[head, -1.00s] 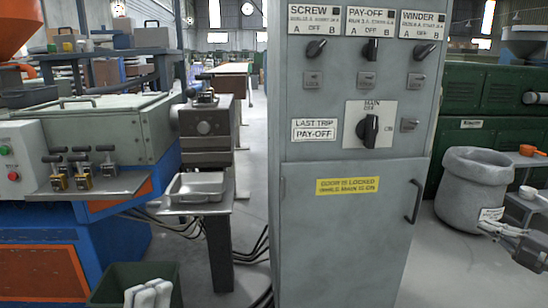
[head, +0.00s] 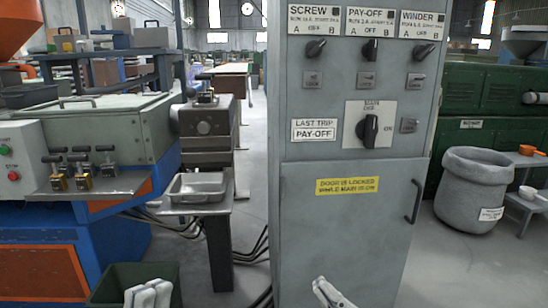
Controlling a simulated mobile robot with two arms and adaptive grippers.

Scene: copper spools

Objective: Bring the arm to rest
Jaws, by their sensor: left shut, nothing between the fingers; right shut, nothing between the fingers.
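My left gripper (head: 148,293) shows as pale fingers at the bottom edge of the head view, in front of the dark green bin. It is shut and empty. My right gripper (head: 332,294) shows at the bottom edge, in front of the lower door of the grey control cabinet (head: 345,230). It is shut, tilted and holds nothing. The rest of both arms is below the picture.
The grey cabinet stands in the centre, with switches and a door handle (head: 414,202). A dark green bin (head: 110,283) stands at lower left, near a blue machine (head: 120,250). A metal tray (head: 197,187) rests on a stand. A grey round bin (head: 472,190) stands right, with clear floor before it.

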